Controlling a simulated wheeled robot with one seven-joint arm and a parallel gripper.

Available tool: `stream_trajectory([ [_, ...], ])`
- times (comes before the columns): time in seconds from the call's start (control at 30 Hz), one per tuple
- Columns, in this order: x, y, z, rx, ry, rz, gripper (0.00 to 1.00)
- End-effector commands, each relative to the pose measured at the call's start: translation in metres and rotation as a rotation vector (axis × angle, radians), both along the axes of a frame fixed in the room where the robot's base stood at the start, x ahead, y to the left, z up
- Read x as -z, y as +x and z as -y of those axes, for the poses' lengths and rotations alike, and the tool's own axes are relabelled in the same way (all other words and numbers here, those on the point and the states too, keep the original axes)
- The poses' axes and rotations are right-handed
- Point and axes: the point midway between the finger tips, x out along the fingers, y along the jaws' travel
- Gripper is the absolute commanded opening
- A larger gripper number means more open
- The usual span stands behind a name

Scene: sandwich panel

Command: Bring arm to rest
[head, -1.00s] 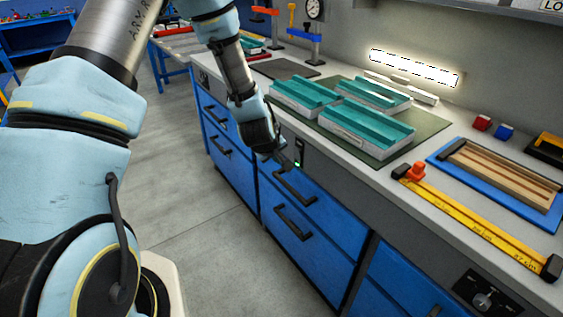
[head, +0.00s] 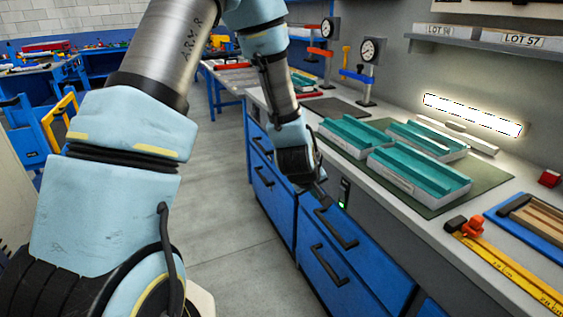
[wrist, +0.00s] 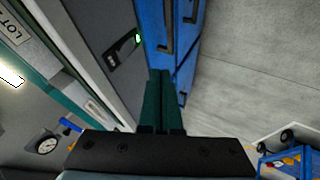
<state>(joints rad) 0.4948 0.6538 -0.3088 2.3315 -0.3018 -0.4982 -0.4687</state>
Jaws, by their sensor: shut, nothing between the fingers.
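My gripper (head: 322,192) hangs at the front of the workbench, beside the blue drawers and below the level of the benchtop. In the wrist view its two fingers (wrist: 163,100) lie together with nothing between them. My arm comes down from the upper left, bent, with its last links pointing down toward the drawer fronts. Whether the fingertips touch the drawer front is hard to tell.
The benchtop holds white trays with teal tops (head: 418,170) on a green mat (head: 489,186), a yellow ruler bar (head: 513,275), a blue-framed panel (head: 530,233) and dial-gauge stands (head: 370,70). Blue drawers (head: 330,255) with black handles stand below.

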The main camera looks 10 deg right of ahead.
Motion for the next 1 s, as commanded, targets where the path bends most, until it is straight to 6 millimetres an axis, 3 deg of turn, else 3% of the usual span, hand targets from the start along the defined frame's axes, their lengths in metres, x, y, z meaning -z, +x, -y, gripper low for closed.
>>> stream_trajectory([
  [0.13, -0.008, 0.006, -0.016, 0.007, 0.028, 0.000, 0.00],
  [0.23, -0.024, 0.015, -0.053, 0.032, 0.095, -0.008, 0.00],
  [0.4, -0.063, 0.012, -0.157, 0.086, 0.269, -0.070, 0.00],
  [0.5, -0.083, -0.005, -0.217, 0.113, 0.359, -0.131, 0.00],
  [0.63, -0.104, -0.035, -0.275, 0.140, 0.435, -0.210, 0.00],
  [0.8, -0.116, -0.063, -0.311, 0.160, 0.478, -0.278, 0.00],
  [1.0, -0.118, -0.069, -0.317, 0.166, 0.486, -0.293, 0.00],
])
